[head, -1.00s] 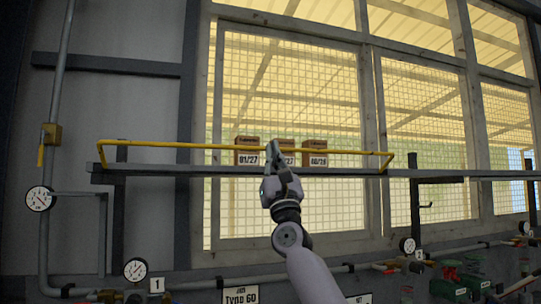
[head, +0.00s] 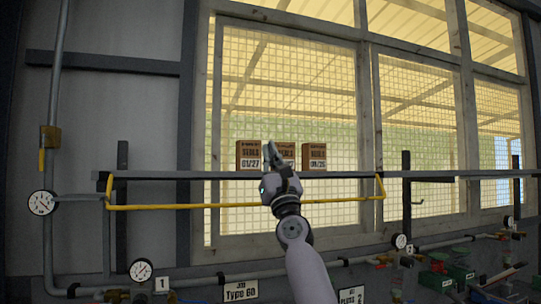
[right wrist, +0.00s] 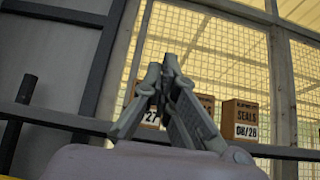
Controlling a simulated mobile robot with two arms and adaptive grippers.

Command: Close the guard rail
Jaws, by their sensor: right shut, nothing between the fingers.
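The guard rail (head: 170,207) is a long yellow bar with short bent end arms, in the head view. It hangs folded down in front of and below the grey shelf (head: 340,175), its end arms at the shelf's two ends. My right gripper (head: 270,151) is shut and empty. In the head view it points up in front of the shelf and overlaps the boxes in the picture; its arm crosses in front of the rail's middle. The closed fingers also show in the right wrist view (right wrist: 168,62). A yellow sliver shows at that view's lower left. My left gripper is not in view.
Three brown boxes stand on the shelf, one on the left (head: 248,155), one partly hidden by my gripper, one on the right (head: 314,157). A mesh window (head: 300,80) is behind. Gauges (head: 42,203), pipes and labelled signs (head: 240,291) lie left and below.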

